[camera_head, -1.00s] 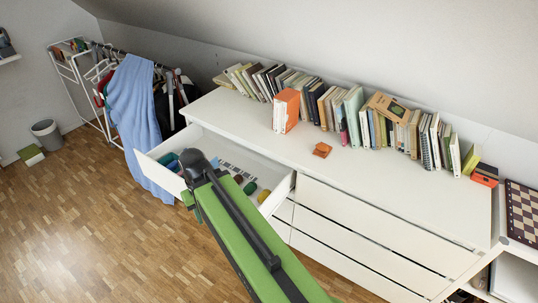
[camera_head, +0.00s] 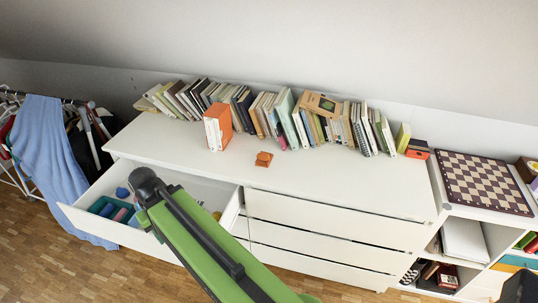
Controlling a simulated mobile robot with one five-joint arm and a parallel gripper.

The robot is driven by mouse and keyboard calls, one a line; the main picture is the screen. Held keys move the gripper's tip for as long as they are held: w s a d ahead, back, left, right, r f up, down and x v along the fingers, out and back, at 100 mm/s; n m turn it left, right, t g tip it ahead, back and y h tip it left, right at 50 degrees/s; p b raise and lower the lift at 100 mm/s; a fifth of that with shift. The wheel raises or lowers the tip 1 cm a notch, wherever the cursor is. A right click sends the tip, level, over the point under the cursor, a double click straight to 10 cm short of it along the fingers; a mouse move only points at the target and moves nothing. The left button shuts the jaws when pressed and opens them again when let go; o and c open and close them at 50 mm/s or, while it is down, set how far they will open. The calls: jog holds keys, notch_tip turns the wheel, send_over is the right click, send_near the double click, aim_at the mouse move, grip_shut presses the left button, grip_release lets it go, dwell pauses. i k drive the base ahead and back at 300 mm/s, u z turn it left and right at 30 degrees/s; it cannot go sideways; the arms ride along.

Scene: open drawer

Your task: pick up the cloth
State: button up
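A large light blue cloth (camera_head: 48,150) hangs in long folds over the clothes rack at the left, its lower end reaching down near the floor beside the open drawer. Smaller blue items (camera_head: 122,193) lie in the open drawer; I cannot tell whether any of them is a cloth. My green and black arm crosses the lower middle of the view and hides part of the drawer. My gripper's fingers cannot be made out in this view.
The open drawer (camera_head: 88,219) juts out from the white dresser (camera_head: 340,190). Its top bears a row of books, an orange-spined book block (camera_head: 218,127) and a small orange-brown object (camera_head: 264,159). A chessboard (camera_head: 484,182) lies on the right shelf. Wood floor (camera_head: 80,270) shows at lower left.

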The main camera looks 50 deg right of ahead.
aim_at(264, 159)
jog(key=u, duration=0.05)
jog(key=i, duration=1.3)
jog(key=u, duration=0.2)
